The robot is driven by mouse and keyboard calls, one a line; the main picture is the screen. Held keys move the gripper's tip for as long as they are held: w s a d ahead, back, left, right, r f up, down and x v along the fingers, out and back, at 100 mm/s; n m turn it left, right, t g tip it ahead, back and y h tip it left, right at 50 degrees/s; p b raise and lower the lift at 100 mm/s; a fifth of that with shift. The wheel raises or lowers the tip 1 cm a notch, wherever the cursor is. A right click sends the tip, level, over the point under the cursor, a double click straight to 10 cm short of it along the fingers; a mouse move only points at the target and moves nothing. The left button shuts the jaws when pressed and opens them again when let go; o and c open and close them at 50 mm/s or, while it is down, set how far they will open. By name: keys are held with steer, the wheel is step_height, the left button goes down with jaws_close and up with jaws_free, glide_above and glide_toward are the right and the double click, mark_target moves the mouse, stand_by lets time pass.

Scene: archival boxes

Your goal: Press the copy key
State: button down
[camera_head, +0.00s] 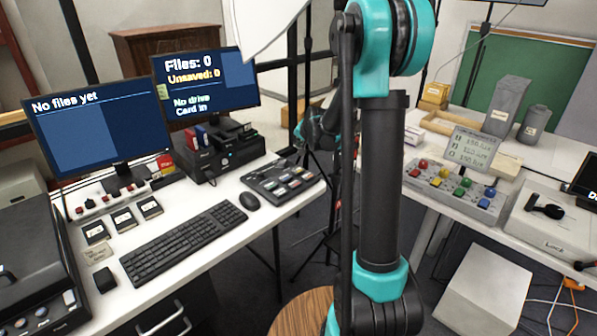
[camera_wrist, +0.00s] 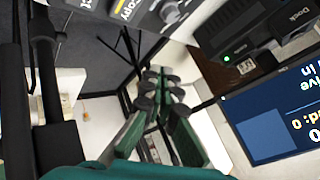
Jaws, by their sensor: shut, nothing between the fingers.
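The dark key panel (camera_head: 283,180) with several grey, white and red keys lies on the right end of the white desk. In the wrist view, part of this panel (camera_wrist: 150,12) shows at the top edge, cut off by the frame. A pale label reading "Copy" (camera_wrist: 124,8) is on it; the rest of the keys are mostly out of frame. My gripper (camera_wrist: 166,82) is shut and empty, its dark fingertips together. In the wrist picture the fingertips appear below the panel, apart from it. In the head view my arm hides much of the middle, and the fingertips are not clear.
The right monitor (camera_head: 205,80) reads "Files: 0, Unsaved: 0, No drive, Card in". A black dock (camera_head: 222,150) stands below it; its green light shows in the wrist view. A keyboard (camera_head: 183,242) and mouse (camera_head: 250,201) lie left of the panel. A button console (camera_head: 455,190) stands on the right table.

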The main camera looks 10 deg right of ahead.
mark_target(299, 171)
steer(key=shift+f, duration=4.4)
steer(key=shift+f, duration=0.1)
steer(key=shift+f, duration=0.3)
steer(key=shift+f, duration=0.5)
steer(key=shift+r, duration=0.9)
steer(key=shift+r, duration=0.1)
steer(key=shift+r, duration=2.4)
